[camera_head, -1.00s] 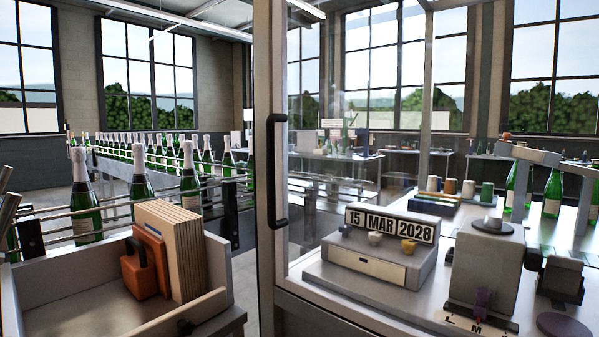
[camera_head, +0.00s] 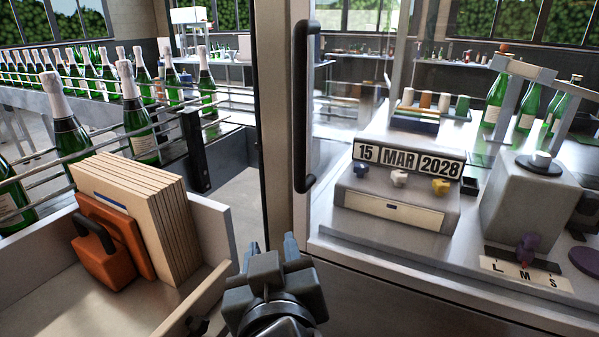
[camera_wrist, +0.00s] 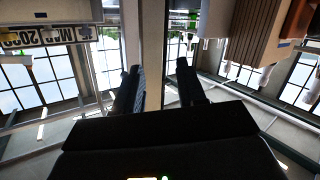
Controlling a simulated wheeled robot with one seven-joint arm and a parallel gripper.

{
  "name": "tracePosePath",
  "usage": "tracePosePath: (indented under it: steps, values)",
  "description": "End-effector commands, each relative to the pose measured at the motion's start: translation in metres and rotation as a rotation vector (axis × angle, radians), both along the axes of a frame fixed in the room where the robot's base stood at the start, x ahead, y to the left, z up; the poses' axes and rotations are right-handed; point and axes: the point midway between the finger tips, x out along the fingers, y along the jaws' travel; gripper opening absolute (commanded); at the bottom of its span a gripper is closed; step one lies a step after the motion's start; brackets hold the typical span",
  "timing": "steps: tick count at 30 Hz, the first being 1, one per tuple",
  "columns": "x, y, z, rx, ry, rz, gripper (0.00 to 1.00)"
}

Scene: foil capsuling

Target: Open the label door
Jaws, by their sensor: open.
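The label door is a clear glass panel with an upright grey frame (camera_head: 279,130), in front of the date machine in the head view. Its black vertical bar handle (camera_head: 307,110) is on that frame and looks free of my gripper. My gripper (camera_head: 272,248) is open and empty, below and slightly left of the handle's lower end, fingers pointing away toward the door. In the wrist view, which is upside down, both dark fingers (camera_wrist: 159,78) are spread, with the pale upright frame (camera_wrist: 152,50) showing between them. I cannot make out the handle there.
Left, a grey tray (camera_head: 219,239) holds an orange handled block (camera_head: 104,250) and wooden boards (camera_head: 140,205). Green bottles (camera_head: 70,135) line a railed conveyor. Behind the glass stand a date display (camera_head: 408,160) reading 15 MAR 2028 and a grey machine (camera_head: 525,200).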

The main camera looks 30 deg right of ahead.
Motion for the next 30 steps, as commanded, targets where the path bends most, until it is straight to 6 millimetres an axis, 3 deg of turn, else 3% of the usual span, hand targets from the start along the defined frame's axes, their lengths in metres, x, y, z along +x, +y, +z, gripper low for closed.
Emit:
tracePosePath:
  steps: [1, 6, 12, 20, 30]
  values:
    - [0.009, -0.002, 0.029, -0.004, -0.04, -0.047, 0.4]
    - [0.016, -0.011, 0.099, 0.012, -0.15, -0.217, 0.4]
    - [0.01, -0.016, 0.149, 0.052, -0.252, -0.356, 0.4]
    - [0.011, -0.025, 0.165, 0.073, -0.29, -0.411, 0.4]
    - [0.046, -0.061, 0.165, 0.07, -0.287, -0.41, 0.4]
